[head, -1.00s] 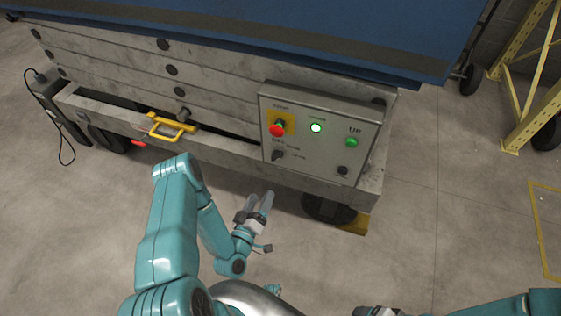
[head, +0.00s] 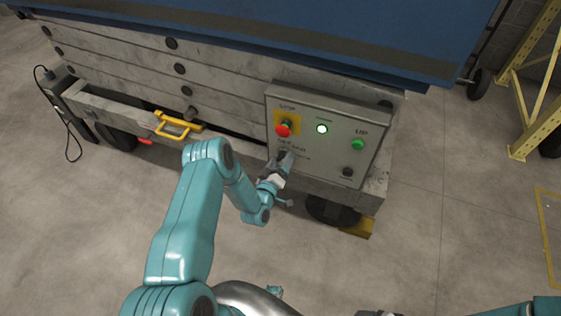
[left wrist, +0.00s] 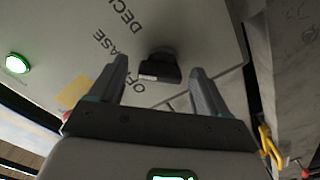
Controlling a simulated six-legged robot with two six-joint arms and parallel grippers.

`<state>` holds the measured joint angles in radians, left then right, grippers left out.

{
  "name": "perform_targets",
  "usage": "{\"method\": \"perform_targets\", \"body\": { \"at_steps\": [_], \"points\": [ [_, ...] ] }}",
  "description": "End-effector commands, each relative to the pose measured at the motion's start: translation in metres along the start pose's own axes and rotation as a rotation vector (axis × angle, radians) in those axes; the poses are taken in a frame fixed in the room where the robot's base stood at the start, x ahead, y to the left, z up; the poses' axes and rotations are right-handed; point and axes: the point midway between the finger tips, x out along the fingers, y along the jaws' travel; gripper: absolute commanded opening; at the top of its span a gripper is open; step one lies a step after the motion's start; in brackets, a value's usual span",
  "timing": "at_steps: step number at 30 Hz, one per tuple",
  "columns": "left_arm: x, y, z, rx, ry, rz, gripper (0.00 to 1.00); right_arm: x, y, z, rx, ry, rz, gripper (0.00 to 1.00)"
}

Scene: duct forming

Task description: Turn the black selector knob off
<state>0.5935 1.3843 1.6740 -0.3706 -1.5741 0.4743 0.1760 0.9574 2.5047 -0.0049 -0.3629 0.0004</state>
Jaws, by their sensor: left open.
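The black selector knob (left wrist: 160,68) sits on the grey control panel (left wrist: 205,25), next to printed lettering. In the left wrist view it lies between and just beyond the fingertips of my left gripper (left wrist: 160,75). My left gripper is open and empty, one finger on each side of the knob, with no clear contact. In the head view my left gripper (head: 280,162) is at the lower left of the panel (head: 320,105) and mostly covers the knob. My right gripper's jaws cannot be made out at the bottom edge.
A yellow handle (head: 178,126) is to the left. The floor in front is clear.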

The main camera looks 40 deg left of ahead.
Motion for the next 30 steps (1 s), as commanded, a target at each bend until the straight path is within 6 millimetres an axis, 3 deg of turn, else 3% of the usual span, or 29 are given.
{"method": "perform_targets", "body": {
  "at_steps": [8,13,22,30],
  "points": [
    [0.002,0.000,0.000,0.000,-0.001,-0.001,0.77,0.000,0.000,0.000,0.000,0.000,0.000,0.75],
    [0.001,0.000,0.000,0.000,-0.001,-0.001,0.21,0.000,0.000,0.000,0.000,0.000,0.000,0.75],
    [0.001,-0.001,0.001,-0.023,-0.001,0.000,0.21,0.003,0.001,0.000,0.000,0.000,0.000,0.75],
    [0.001,-0.002,0.002,-0.168,0.000,0.000,0.21,0.014,0.005,0.000,0.000,0.000,0.000,0.75]
  ]
}}
